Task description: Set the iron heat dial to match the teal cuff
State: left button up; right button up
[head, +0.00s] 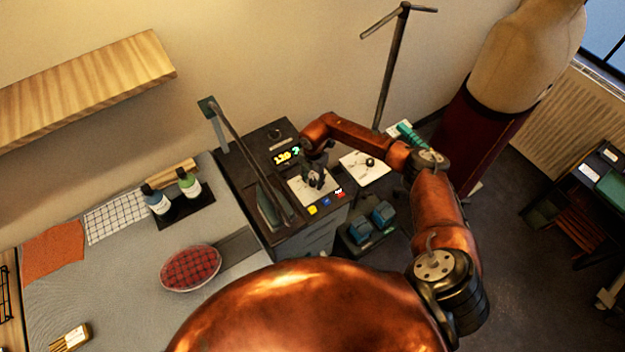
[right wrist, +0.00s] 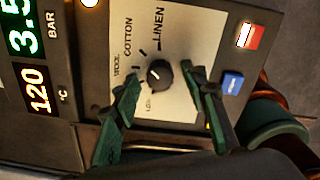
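The heat dial is a small black knob (right wrist: 160,73) on a white plate (right wrist: 185,35) marked LINEN, COTTON and WOOL in the right wrist view. A small light mark shows on the knob; its exact setting is hard to read. My right gripper (right wrist: 165,106) is open, one dark green finger on each side of the dial with gaps between. In the head view the right gripper (head: 316,178) is over the dial plate (head: 297,186) and partly hides it. A teal item (head: 410,135), possibly the cuff, lies right of the station. My left gripper is out of view.
The station's display reads 120 °C (right wrist: 39,88), with a green readout (right wrist: 22,30) beside it. Blue (right wrist: 232,82) and red (right wrist: 250,36) buttons flank the plate. A lamp-like arm (head: 250,155) rises left of the dial. Two bottles (head: 172,193) and a plaid cushion (head: 190,268) are on the board.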

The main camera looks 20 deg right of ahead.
aim_at(313, 181)
jog(key=shift+r, duration=0.1)
notch_tip(313, 181, up, 12)
dwell(0.6)
jog(key=shift+s, duration=0.1)
dwell(0.3)
